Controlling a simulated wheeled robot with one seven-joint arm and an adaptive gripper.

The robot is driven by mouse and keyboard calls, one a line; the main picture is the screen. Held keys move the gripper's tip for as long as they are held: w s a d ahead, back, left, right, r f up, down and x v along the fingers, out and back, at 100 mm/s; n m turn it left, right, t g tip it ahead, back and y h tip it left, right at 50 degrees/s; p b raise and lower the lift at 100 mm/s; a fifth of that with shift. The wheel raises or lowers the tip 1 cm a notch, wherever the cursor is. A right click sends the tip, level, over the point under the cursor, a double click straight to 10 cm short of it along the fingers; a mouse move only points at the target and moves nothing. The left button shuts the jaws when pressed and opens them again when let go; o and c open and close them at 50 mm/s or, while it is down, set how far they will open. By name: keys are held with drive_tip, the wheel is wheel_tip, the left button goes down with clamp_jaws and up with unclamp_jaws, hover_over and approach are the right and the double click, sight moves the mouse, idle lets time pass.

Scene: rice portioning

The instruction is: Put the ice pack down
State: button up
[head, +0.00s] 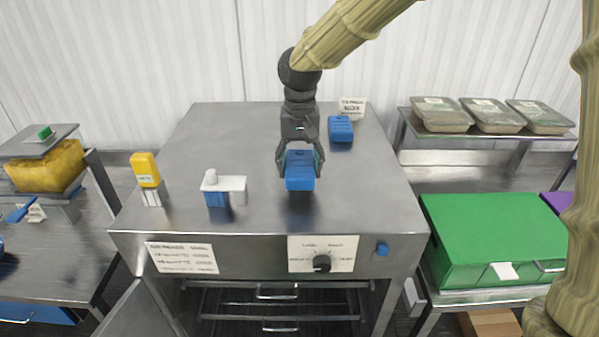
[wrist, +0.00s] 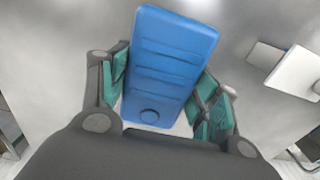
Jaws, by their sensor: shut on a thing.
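The blue ice pack (head: 300,171) is a ribbed block held in my gripper (head: 299,160) above the front middle of the steel cabinet top. In the wrist view the ice pack (wrist: 172,62) sits between the two green-padded fingers of my gripper (wrist: 165,95), which are shut on its sides. I cannot tell whether its underside touches the steel. A second blue ice pack (head: 340,129) lies at the back right of the top, in front of a small white sign (head: 352,106).
The steel cabinet top (head: 240,130) has wide bare areas. A yellow-topped device (head: 146,172) and a white-and-blue item (head: 222,187) stand left of my gripper. A dial (head: 322,263) is on the front panel. A green box (head: 492,240) stands right, with lidded trays (head: 490,112) behind.

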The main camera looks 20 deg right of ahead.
sight(299, 162)
drive_tip(key=shift+s+a+f+p, duration=0.1)
drive_tip(key=shift+f+p, duration=0.4)
wheel_tip(299, 162, down, 2)
drive_tip(key=shift+f+p, duration=0.2)
drive_tip(key=shift+p, duration=0.5)
drive_tip(key=shift+f, duration=0.1)
drive_tip(key=o, duration=1.2)
drive_tip(key=shift+f, duration=0.1)
drive_tip(key=shift+o, duration=0.2)
drive_tip(key=shift+r, duration=0.25)
wheel_tip(299, 162, up, 12)
drive_tip(key=b, duration=0.5)
drive_tip(key=shift+f+b, duration=0.1)
drive_tip(key=shift+b, duration=0.25)
